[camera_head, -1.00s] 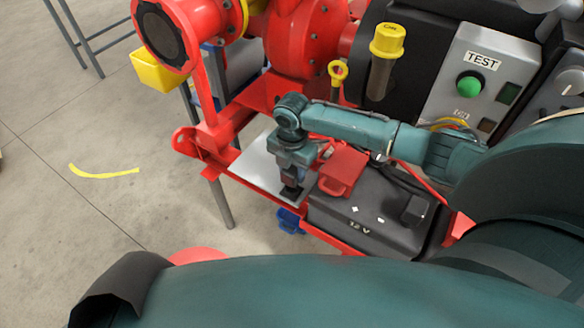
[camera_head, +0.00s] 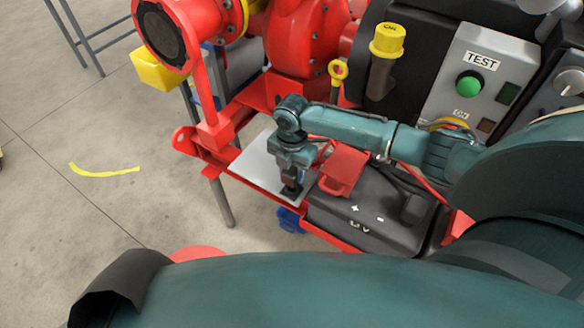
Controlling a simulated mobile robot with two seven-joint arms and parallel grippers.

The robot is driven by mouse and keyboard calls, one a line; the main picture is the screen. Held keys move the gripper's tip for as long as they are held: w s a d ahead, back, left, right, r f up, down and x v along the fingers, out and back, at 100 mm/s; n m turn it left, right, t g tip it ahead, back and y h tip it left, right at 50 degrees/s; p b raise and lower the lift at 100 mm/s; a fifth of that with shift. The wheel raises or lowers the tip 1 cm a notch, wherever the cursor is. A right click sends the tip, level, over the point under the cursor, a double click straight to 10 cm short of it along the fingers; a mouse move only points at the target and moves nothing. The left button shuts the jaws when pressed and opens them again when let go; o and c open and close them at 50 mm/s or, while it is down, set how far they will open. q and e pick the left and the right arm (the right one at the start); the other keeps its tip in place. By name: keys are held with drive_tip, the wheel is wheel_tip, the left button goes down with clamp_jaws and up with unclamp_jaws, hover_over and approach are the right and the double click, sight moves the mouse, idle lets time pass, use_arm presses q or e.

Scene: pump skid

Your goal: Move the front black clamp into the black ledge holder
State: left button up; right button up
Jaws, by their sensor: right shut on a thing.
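My right gripper (camera_head: 291,188) points down over the pale metal plate (camera_head: 255,172) on the red skid frame. It is shut on a small black thing at its fingertips, which looks like the black clamp (camera_head: 290,195). The clamp is at or just above the plate's right part, near its front edge; I cannot tell whether it touches. The gripper hides much of it. I cannot make out the black ledge holder as a separate thing. My left gripper is not in view.
A red holder (camera_head: 343,170) sits right of the gripper, by the black battery (camera_head: 365,218). A blue holder (camera_head: 290,221) hangs below the plate's front edge. A red pump (camera_head: 305,40) and a TEST panel (camera_head: 474,85) stand behind. The floor at left is mostly open.

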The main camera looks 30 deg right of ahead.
drive_tip(key=shift+f+b, duration=0.7)
drive_tip(key=shift+f, duration=0.75)
drive_tip(key=o, duration=1.2)
drive_tip(key=shift+o, duration=0.2)
wheel_tip(320, 180, up, 13)
drive_tip(key=shift+r, duration=0.1)
